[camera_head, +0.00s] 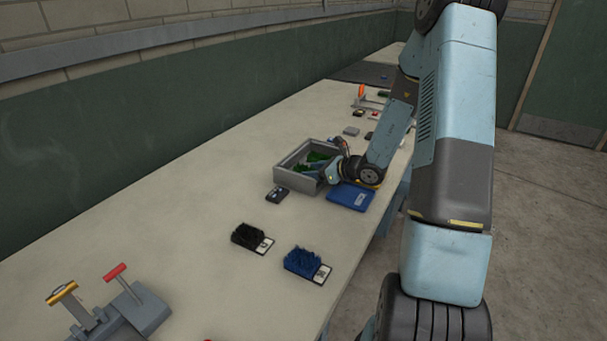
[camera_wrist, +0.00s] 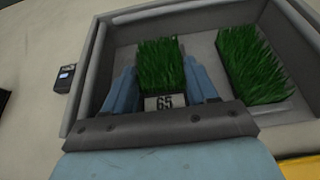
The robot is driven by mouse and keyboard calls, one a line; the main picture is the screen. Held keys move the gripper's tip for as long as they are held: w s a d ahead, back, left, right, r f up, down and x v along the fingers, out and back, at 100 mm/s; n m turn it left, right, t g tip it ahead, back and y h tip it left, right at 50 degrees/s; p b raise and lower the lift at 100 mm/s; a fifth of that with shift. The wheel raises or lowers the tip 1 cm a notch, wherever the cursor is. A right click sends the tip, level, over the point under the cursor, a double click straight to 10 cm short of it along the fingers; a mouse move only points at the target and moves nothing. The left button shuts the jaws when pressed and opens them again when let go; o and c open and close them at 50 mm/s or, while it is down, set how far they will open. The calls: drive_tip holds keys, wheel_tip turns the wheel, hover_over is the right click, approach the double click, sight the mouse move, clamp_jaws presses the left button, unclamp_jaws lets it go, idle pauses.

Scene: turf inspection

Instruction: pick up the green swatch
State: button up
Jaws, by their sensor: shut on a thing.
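A green swatch (camera_wrist: 161,66) of turf with a white label reading 65 is between the fingers of my gripper (camera_wrist: 163,85), which is shut on it. It is over or inside a grey tray (camera_wrist: 75,108); I cannot tell whether it touches the tray floor. A second green swatch (camera_wrist: 252,66) lies to its right in the tray. In the head view the tray (camera_head: 291,181) stands on the table, with green showing inside. My gripper (camera_head: 326,174) reaches in from the right at the tray, and its fingertips are hard to make out there.
A blue flat pad (camera_head: 350,196) lies right of the tray. A small dark device (camera_head: 277,195) is in front of it. A black swatch (camera_head: 250,238) and a blue swatch (camera_head: 306,264) lie nearer. Levers (camera_head: 115,300) stand at lower left. Small items lie behind the tray.

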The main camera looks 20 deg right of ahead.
drive_tip(key=shift+r, duration=0.1)
drive_tip(key=shift+c, duration=0.2)
drive_tip(key=shift+r, duration=0.45)
wheel_tip(320, 180, up, 2)
drive_tip(key=shift+r, duration=0.2)
drive_tip(key=w+r+v, duration=0.1)
drive_tip(key=r+v, duration=0.2)
drive_tip(key=v, duration=1.3)
drive_tip(key=shift+s+a, duration=0.2)
